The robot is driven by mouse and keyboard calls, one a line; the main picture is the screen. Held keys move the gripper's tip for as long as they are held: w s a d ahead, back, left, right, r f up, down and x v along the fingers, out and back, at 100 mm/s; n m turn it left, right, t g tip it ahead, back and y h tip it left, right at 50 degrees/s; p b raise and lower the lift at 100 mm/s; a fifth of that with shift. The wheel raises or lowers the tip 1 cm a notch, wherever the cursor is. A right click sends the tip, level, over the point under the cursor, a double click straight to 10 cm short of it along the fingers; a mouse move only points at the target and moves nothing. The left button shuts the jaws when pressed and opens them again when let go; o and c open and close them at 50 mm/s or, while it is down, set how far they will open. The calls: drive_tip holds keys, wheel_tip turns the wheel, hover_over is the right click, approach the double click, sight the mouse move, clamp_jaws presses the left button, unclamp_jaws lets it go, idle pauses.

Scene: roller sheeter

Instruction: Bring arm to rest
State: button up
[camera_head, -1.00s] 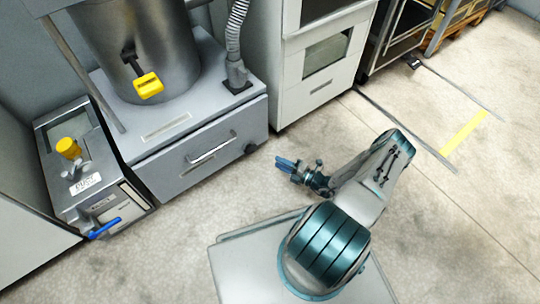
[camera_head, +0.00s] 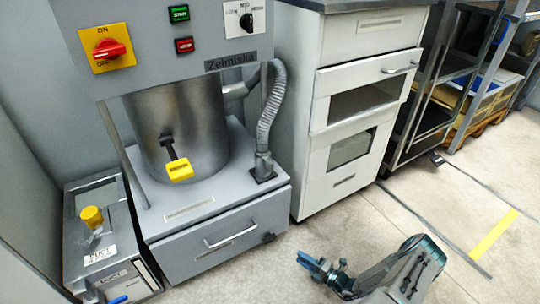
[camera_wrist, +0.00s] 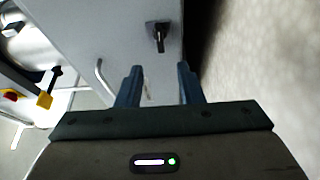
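My arm (camera_head: 405,275) is folded low over the floor at the bottom right of the head view. My gripper (camera_head: 309,264) points left toward the grey machine, with clear floor between them. In the wrist view my gripper (camera_wrist: 160,85) has two dark blue fingers set apart, with nothing held between them. Beyond the fingers is a grey panel with a black knob (camera_wrist: 158,36). The lower part of my arm is cut off in the head view.
The grey machine (camera_head: 165,55) has a red switch (camera_head: 110,50), a yellow handle (camera_head: 180,170) and a closed drawer (camera_head: 222,250). A small box unit (camera_head: 100,240) stands left. A white cabinet (camera_head: 355,110) and shelf rack (camera_head: 445,90) stand behind. Floor (camera_head: 400,215) is clear at right.

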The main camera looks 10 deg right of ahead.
drive_tip(key=shift+r, duration=0.15)
drive_tip(key=a+r+n+g+h+p, duration=0.15)
drive_tip(key=r+n+g+p, duration=0.6)
drive_tip(key=r, duration=0.85)
drive_tip(key=a+r+n+g+p, duration=0.25)
drive_tip(key=r+n+p, duration=0.25)
drive_tip(key=r+n, duration=0.85)
drive_tip(key=a+r+n+g+p, duration=0.2)
drive_tip(key=r+n+g+p, duration=0.4)
drive_tip(key=r, duration=1.4)
drive_tip(key=s+a+r+n+t+h+p, duration=0.1)
drive_tip(key=s+r+n+h+p, duration=0.2)
drive_tip(key=r, duration=1)
drive_tip(key=s+a+r+n+t+h+p, duration=0.1)
drive_tip(key=s+r+n+t+h+p, duration=0.1)
drive_tip(key=s+r+n+p, duration=0.6)
drive_tip(key=s+a+r+n+t+h+p, duration=0.2)
drive_tip(key=s+r+n+h+p, duration=0.3)
drive_tip(key=r, duration=1.4)
drive_tip(key=s+n+p, duration=0.1)
drive_tip(key=n+p, duration=0.1)
drive_tip(key=p, duration=0.2)
drive_tip(key=shift+n, duration=0.4)
drive_tip(key=shift+a, duration=0.1)
